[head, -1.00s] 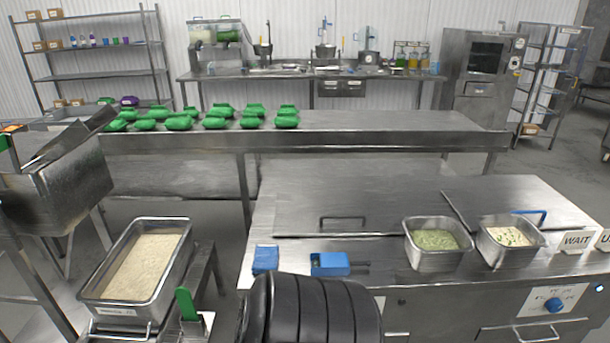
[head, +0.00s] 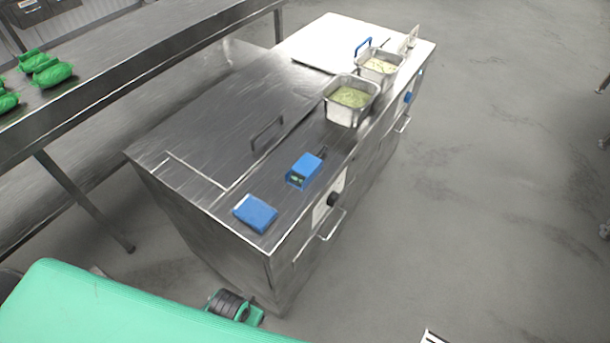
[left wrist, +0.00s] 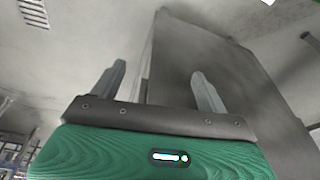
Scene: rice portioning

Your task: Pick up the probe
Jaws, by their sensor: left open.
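A blue device with a small lit display and a dark stem, which looks like the probe (head: 305,171), lies on the steel counter (head: 215,125) near its front edge in the head view. A flat blue block (head: 255,213) lies nearer, by the counter's corner. In the left wrist view my left gripper (left wrist: 157,76) is open, its two fingers apart with nothing between them. A grey metal surface stands beyond the fingers; the probe does not show there. My right gripper is in neither view.
A steel pan of green food (head: 351,100) and a pan of pale food (head: 380,66) stand farther along the counter. A lid handle (head: 267,134) rises from the counter top. A steel table (head: 120,75) with green bundles is at left.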

